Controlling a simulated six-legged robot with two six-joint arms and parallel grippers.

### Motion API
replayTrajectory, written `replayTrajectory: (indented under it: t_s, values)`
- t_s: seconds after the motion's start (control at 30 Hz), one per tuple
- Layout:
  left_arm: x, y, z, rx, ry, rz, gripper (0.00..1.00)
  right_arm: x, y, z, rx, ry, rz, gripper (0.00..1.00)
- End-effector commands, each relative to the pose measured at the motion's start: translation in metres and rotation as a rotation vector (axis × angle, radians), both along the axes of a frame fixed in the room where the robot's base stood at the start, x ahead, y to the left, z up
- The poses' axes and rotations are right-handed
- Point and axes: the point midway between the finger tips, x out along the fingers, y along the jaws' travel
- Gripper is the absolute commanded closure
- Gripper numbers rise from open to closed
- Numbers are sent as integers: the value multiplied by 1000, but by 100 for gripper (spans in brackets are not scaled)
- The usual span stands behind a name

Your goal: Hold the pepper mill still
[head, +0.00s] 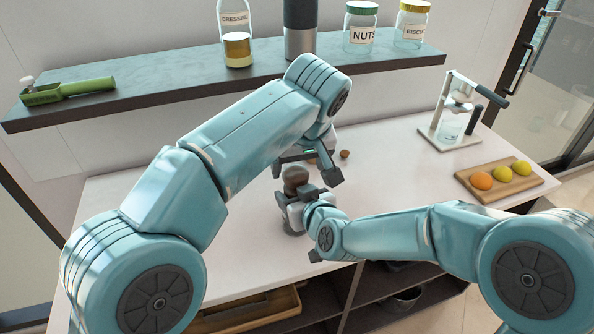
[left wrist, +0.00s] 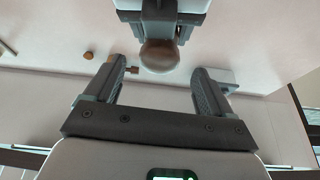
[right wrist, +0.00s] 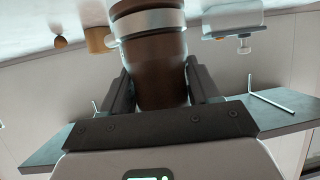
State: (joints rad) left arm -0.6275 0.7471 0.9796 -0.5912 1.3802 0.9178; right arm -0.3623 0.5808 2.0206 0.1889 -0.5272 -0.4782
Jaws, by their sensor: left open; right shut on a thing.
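The pepper mill has a rounded brown knob (head: 295,178) and stands on the white counter. My right gripper (head: 292,197) is shut on it from the right. In the right wrist view, the mill's dark brown body (right wrist: 158,60) with a silver band sits between the fingers of my right gripper (right wrist: 157,75). My left gripper (head: 306,172) is open near the top of the mill. My grippers hide much of the mill's body.
A small brown ball (head: 344,154) lies behind the mill. A juice press (head: 455,120) and a board with an orange and lemons (head: 515,187) stand at right. A wall shelf (head: 150,92) holding bottles and jars hangs behind. The counter's left part (head: 130,190) is clear.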

Motion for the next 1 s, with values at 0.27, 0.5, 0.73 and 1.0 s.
replayTrajectory:
  t_s: [0.27, 0.5, 0.73, 1.0]
  values:
    - [14, 4, -34, 0, 0, 0, 17, 0, 0, 1, 1, -2, 0, 83]
    - [15, 4, -37, -1, 0, -1, 17, 0, 0, 1, 0, -2, -1, 83]
    - [15, 4, -37, -1, 0, -1, 62, 0, 0, 1, 0, -2, -1, 83]
    - [15, 5, -37, -1, 1, -79, 73, 0, 0, 1, 0, -2, -1, 83]
